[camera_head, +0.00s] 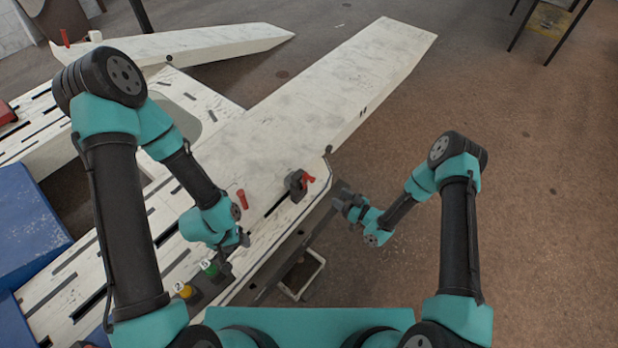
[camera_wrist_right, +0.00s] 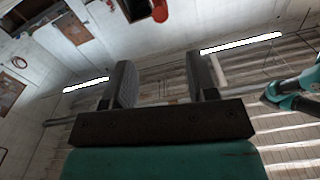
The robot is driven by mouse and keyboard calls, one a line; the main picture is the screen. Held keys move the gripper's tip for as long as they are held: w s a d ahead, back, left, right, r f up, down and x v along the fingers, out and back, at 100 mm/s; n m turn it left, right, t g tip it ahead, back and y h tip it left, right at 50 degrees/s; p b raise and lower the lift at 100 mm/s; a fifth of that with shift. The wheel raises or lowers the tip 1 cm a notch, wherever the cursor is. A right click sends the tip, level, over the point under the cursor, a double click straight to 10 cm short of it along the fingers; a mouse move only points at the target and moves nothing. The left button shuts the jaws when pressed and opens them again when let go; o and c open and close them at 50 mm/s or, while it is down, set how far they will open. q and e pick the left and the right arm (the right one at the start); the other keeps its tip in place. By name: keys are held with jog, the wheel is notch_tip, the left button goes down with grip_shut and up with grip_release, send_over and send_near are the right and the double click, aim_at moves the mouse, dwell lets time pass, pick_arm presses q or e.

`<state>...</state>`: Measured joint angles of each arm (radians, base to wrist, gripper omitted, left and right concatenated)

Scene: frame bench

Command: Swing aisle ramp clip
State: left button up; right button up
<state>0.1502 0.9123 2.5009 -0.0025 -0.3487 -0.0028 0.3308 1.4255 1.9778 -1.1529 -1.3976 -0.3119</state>
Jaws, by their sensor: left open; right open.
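The clip (camera_head: 295,184) is a dark block with a red lever (camera_head: 310,178), on the edge of the white bench at the foot of the long white ramp (camera_head: 345,85). My left gripper (camera_head: 230,264) is open over the bench's front edge, left of the clip, beside a green button (camera_head: 209,268).
A red peg (camera_head: 241,199) stands on the bench left of the clip. A yellow button (camera_head: 185,291) sits near the green one. A second white ramp (camera_head: 200,45) lies at the back left. Blue blocks (camera_head: 28,225) are at the far left.

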aim_at(309, 176)
jog(key=x, duration=1.5)
jog(key=shift+w+a, duration=0.15)
jog(key=shift+a, duration=0.1)
jog(key=c, duration=0.9)
